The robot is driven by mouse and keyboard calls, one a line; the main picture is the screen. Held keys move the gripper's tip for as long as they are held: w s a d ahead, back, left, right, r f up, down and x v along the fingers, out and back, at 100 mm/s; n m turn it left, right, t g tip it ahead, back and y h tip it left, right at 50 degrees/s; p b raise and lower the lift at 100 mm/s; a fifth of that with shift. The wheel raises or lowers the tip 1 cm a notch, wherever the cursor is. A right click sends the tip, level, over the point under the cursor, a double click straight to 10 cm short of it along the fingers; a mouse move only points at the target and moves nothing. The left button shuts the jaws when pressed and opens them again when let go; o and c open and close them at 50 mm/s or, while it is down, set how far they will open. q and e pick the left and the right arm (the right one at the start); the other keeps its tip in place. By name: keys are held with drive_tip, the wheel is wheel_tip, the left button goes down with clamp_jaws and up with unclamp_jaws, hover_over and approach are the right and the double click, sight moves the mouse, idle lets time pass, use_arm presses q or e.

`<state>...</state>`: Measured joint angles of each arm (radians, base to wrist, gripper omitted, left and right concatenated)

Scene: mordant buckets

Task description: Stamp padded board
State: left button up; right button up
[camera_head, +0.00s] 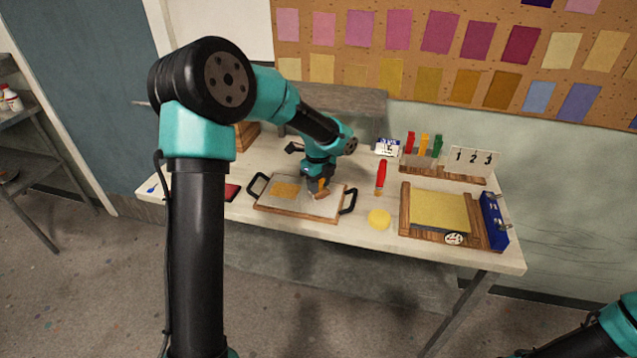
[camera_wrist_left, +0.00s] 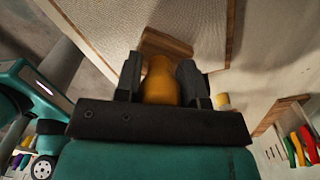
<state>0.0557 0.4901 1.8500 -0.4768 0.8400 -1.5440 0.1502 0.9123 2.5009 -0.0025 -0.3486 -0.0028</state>
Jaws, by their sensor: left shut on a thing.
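The padded board (camera_head: 262,202) is a pale panel with a wooden edge and a black handle at each side, lying on the table. An orange-yellow patch (camera_head: 285,189) shows on its left part. My left gripper (camera_head: 319,184) is over the board's right part, shut on a stamp (camera_head: 321,195). In the left wrist view the stamp's orange handle (camera_wrist_left: 160,82) is between the fingers, and its wooden block (camera_wrist_left: 166,42) is at the pale board surface (camera_wrist_left: 110,22). I cannot tell whether the block touches it. My right gripper is outside the view.
A yellow pad (camera_head: 440,210) in a wooden frame sits right, beside a blue box (camera_head: 494,221). A round yellow thing (camera_head: 379,219) and a red-handled brush (camera_head: 380,177) lie between. A numbered rack (camera_head: 473,160) and a holder with coloured handles (camera_head: 424,146) stand behind.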

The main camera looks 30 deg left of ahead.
use_arm(q)
drive_tip(key=shift+f, duration=0.65)
idle(1.9)
drive_tip(key=shift+r, duration=3.65)
